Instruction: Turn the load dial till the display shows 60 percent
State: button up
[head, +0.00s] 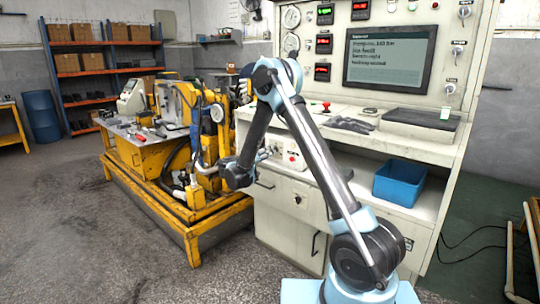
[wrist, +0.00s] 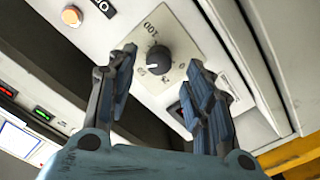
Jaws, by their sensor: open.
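The load dial (wrist: 159,60) is a black round knob on a pale plate printed with numbers; 100 is readable, the others are hard to read. In the wrist view my gripper (wrist: 160,72) is open, one finger on each side of the dial, and I cannot tell how far it is from it. In the head view my gripper (head: 262,156) reaches the small box at the bench's left end, where the dial is not clearly visible.
A red-topped button (head: 326,107), gloves (head: 349,124) and a grey case (head: 420,125) lie on the bench. A blue bin (head: 400,182) stands on the lower shelf. The yellow motor stand (head: 190,225) is close on the left.

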jog(key=v, duration=0.9)
